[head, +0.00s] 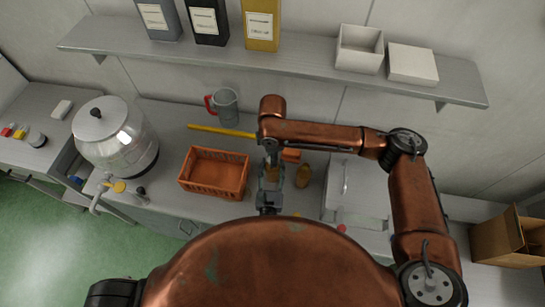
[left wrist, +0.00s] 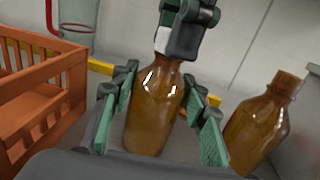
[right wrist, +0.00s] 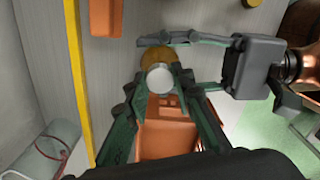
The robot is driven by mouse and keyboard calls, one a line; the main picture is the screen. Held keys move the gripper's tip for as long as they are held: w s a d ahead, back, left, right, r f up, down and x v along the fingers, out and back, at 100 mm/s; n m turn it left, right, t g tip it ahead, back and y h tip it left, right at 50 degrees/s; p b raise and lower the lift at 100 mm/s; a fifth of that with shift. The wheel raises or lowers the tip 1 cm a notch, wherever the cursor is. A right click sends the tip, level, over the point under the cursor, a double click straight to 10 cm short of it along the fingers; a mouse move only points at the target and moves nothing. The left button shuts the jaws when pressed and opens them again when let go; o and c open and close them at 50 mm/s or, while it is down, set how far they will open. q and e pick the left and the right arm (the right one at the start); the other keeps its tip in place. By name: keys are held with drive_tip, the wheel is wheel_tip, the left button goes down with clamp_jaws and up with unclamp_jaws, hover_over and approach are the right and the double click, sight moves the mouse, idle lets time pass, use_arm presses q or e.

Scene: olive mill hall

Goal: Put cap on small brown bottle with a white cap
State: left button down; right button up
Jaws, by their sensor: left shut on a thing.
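The small brown bottle (left wrist: 155,110) stands upright between the green-padded fingers of my left gripper (left wrist: 160,112), which is shut on it. It also shows in the head view (head: 271,173). The white cap (right wrist: 160,78) sits between the fingertips of my right gripper (right wrist: 162,84), which appears shut on it. In the left wrist view the cap (left wrist: 161,40) is at the bottle's mouth, directly over the neck. The right fingers partly hide it, and I cannot tell whether it is seated. My right gripper (head: 271,150) comes down from above in the head view.
A second brown bottle (left wrist: 260,125) stands close to the right of my left gripper. An orange basket (head: 214,191) is on the left, with a jug (head: 225,107) and yellow bar (head: 215,130) behind. A grey box (head: 355,185) is on the right; a shelf (head: 300,62) overhangs behind.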

drive_tip(key=o, duration=0.5)
drive_tip(key=shift+r, duration=0.1)
wheel_tip(320, 180, up, 12)
drive_tip(key=shift+f, duration=0.1)
idle(0.4)
use_arm(q)
drive_tip(key=c, duration=1.1)
unclamp_jaws()
